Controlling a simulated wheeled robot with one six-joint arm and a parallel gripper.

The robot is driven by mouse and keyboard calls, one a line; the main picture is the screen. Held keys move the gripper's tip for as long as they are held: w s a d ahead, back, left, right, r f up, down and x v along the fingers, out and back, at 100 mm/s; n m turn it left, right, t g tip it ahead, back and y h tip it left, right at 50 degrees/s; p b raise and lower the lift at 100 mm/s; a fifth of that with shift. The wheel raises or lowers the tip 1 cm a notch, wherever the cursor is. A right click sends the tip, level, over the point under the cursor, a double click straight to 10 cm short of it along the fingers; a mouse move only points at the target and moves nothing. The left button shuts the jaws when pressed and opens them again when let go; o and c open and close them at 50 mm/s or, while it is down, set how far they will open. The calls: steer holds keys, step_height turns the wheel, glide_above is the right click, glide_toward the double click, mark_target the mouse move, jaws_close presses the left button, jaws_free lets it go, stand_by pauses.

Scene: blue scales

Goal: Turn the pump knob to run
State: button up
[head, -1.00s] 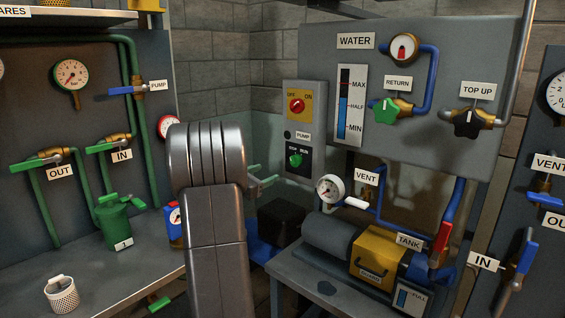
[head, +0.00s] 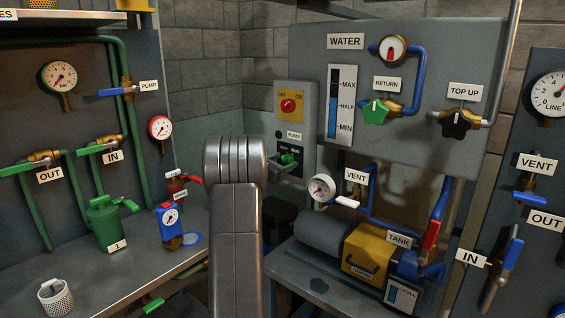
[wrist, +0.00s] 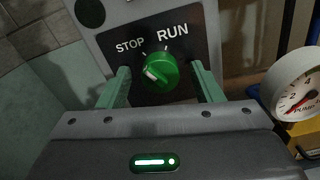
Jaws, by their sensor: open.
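The green pump knob (wrist: 160,72) sits on a dark plate (wrist: 190,30) lettered STOP on the left and RUN on the right. Its white mark shows on the knob's left side; I cannot tell exactly which position it points to. My gripper (wrist: 161,78) is open, with one pale green finger on each side of the knob and a gap on both sides. In the head view my gripper (head: 280,166) is at the pump switch panel (head: 309,105), below the PUMP label, and largely covers the knob and its lettering.
A yellow plate with a red OFF/ON knob (head: 289,105) is just above on the same panel. A blue gauge box (head: 171,226) stands on the left bench.

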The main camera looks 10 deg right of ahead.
steer(key=c, duration=1)
